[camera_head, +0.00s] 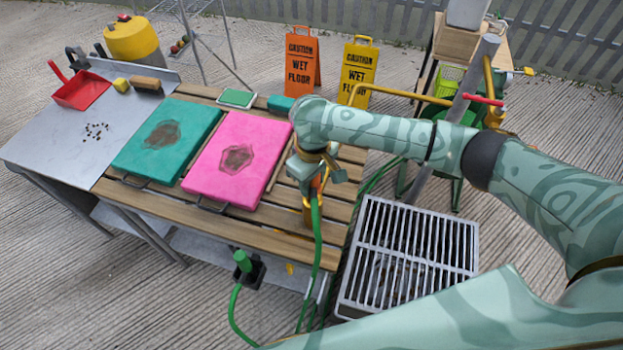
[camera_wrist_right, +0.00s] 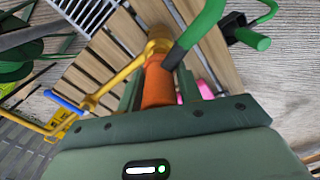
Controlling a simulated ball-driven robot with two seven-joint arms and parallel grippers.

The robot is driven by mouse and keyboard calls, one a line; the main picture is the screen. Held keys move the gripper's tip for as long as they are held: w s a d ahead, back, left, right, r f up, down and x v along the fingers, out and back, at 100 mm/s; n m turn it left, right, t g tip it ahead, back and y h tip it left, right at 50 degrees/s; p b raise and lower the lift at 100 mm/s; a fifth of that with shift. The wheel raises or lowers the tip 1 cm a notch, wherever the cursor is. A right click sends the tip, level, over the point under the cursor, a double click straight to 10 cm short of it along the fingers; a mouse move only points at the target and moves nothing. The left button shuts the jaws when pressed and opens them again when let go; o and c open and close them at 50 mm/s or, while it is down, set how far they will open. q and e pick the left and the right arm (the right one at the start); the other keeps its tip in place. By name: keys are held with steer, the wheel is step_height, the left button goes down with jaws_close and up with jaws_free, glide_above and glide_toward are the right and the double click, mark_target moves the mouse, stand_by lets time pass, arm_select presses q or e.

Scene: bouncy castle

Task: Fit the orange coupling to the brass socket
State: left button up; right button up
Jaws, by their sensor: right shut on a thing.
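My right gripper (camera_head: 314,178) points down over the right end of the slatted table. It is shut on the orange coupling (camera_wrist_right: 158,86), which sits between its two dark fingers in the wrist view. In the head view only a sliver of the coupling (camera_head: 315,184) shows below the gripper. A green hose (camera_head: 317,235) runs down from it. The brass socket (camera_wrist_right: 156,46) is at the coupling's far end in the wrist view. In the head view the socket (camera_head: 308,213) is just below the coupling. The two look in line; I cannot tell whether they touch. My left gripper is not in view.
A pink pad (camera_head: 215,185) and a teal pad (camera_head: 145,160) lie left on the wooden table (camera_head: 200,228). A black fitting with a green handle (camera_head: 243,261) is at its front edge. A metal grate (camera_head: 410,250) is at right. Wet-floor signs (camera_head: 301,65) stand behind.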

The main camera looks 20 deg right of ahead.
steer(key=shift+f, duration=0.1)
steer(key=shift+a+p, duration=0.1)
steer(key=shift+p, duration=0.5)
stand_by(0.3)
steer(key=shift+f+p, duration=0.35)
steer(key=shift+p, duration=0.15)
stand_by(0.8)
steer(key=shift+p, duration=0.7)
steer(key=shift+f, duration=0.5)
stand_by(0.8)
steer(key=shift+p, duration=0.75)
steer(key=shift+f+b, duration=0.6)
steer(key=shift+f, duration=0.65)
stand_by(0.9)
steer(key=o, duration=1)
